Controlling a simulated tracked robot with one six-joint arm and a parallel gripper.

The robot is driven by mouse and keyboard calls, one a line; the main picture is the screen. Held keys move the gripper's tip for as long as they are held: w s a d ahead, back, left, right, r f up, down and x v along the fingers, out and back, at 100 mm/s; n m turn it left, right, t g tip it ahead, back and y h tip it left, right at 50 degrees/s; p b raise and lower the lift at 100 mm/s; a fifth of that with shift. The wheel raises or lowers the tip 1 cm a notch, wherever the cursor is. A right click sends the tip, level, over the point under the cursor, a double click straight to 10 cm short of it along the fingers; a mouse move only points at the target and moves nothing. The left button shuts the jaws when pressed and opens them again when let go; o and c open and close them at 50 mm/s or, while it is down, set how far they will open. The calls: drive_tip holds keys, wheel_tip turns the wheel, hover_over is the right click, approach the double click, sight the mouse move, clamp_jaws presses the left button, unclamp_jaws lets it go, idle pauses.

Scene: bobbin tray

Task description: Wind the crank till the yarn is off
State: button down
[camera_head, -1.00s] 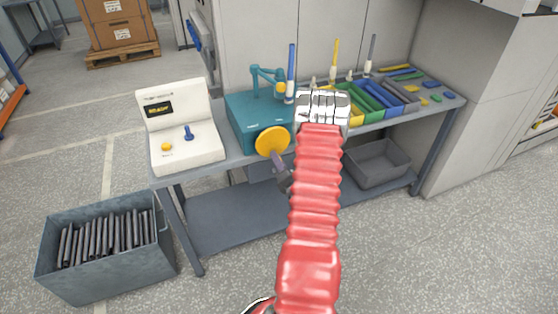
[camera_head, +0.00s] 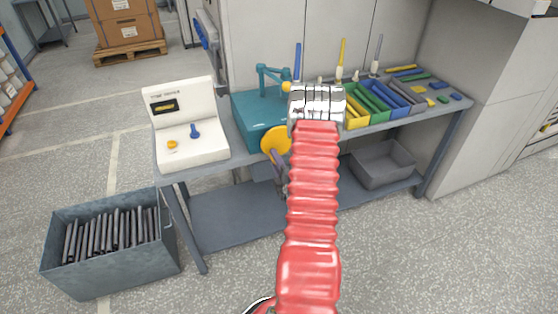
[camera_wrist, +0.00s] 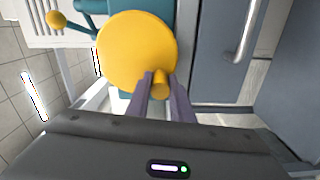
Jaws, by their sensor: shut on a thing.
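The teal winding machine (camera_head: 250,113) stands on the bench. Its crank is a yellow disc (camera_head: 274,141) on the front side, also large in the wrist view (camera_wrist: 135,45). A yellow crank knob (camera_wrist: 160,84) sticks out from the disc's lower right part in the wrist view. My gripper (camera_wrist: 161,88) has its two purple-grey fingers on either side of this knob, shut on it. In the head view my gripper (camera_head: 275,160) shows only partly, beside the disc; my red arm hides the rest. I cannot make out the yarn or how much is on the machine.
A white console (camera_head: 190,138) with a blue lever stands left of the machine. Coloured bins (camera_head: 373,101) and upright rods are on the bench's right. A grey bin of dark rods (camera_head: 112,245) stands on the floor at left; an empty grey bin (camera_head: 383,165) is under the bench.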

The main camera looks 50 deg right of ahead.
sight(270, 138)
drive_tip(key=m, duration=0.2)
drive_tip(key=a+r+m, duration=0.1)
drive_tip(key=m, duration=0.2)
drive_tip(key=shift+w+a+r+m, duration=0.3)
drive_tip(key=shift+w+r, duration=0.05)
drive_tip(key=shift+r, duration=0.05)
wheel_tip(270, 138, up, 2)
drive_tip(key=m, duration=0.4)
drive_tip(key=shift+w+m, duration=0.1)
drive_tip(key=shift+m, duration=0.2)
drive_tip(key=r+m, duration=0.1)
drive_tip(key=m, duration=0.1)
drive_tip(key=r+m, duration=0.1)
drive_tip(key=m, duration=0.1)
drive_tip(key=shift+d, duration=0.2)
drive_tip(key=shift+s+d+r+m, duration=0.25)
drive_tip(key=shift+r+m, duration=0.1)
drive_tip(key=shift+m, duration=0.6)
drive_tip(key=shift+s+d+r+m, duration=0.2)
drive_tip(key=shift+r+m, duration=0.1)
drive_tip(key=shift+m, duration=0.65)
drive_tip(key=c, duration=1.9)
unclamp_jaws()
drive_tip(key=o, duration=0.3)
drive_tip(key=shift+w+a, duration=0.1)
drive_tip(key=shift+o, duration=0.2)
drive_tip(key=v, duration=1.4)
